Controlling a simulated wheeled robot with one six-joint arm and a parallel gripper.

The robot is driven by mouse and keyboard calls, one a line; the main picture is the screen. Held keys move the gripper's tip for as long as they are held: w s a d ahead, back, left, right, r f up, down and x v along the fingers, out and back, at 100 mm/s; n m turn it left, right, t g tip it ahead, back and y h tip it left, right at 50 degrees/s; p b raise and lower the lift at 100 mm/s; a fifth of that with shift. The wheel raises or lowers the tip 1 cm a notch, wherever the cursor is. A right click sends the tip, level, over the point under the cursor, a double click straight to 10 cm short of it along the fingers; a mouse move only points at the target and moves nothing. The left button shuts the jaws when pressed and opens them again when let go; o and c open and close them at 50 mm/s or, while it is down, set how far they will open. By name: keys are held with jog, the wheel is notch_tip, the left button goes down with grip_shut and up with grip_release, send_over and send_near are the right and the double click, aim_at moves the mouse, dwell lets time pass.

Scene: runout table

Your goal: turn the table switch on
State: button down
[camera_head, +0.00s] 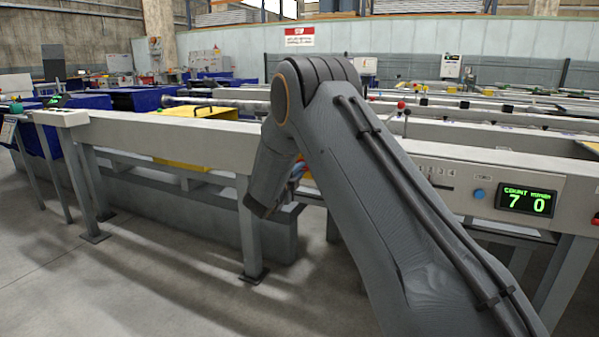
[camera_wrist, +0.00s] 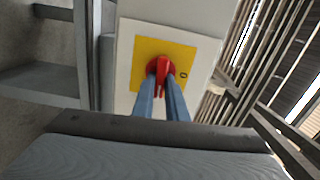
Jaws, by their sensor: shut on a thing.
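The table switch is a red rotary knob (camera_wrist: 160,70) on a yellow square plate (camera_wrist: 147,50) with a pale surround, seen in the wrist view. A "0" mark shows on the right side of the yellow plate. My gripper (camera_wrist: 161,79) has its two blue-grey fingers shut on the red knob's handle. The handle runs roughly up and down in the wrist view. In the head view my arm covers the switch, and only a bit of my gripper shows behind the forearm.
The long grey runout table (camera_head: 175,130) runs across the head view on steel legs. A display (camera_head: 526,201) on its front reads count 7 0, with a blue button (camera_head: 479,195) beside it. A yellow bin (camera_head: 200,113) stands behind the beam. Open floor lies front left.

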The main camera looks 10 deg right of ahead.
jog(key=shift+m, duration=0.4)
jog(key=c, duration=1.8)
grip_release()
jog(key=shift+o, duration=0.2)
jog(key=p+v, duration=0.1)
jog(key=v, duration=0.7)
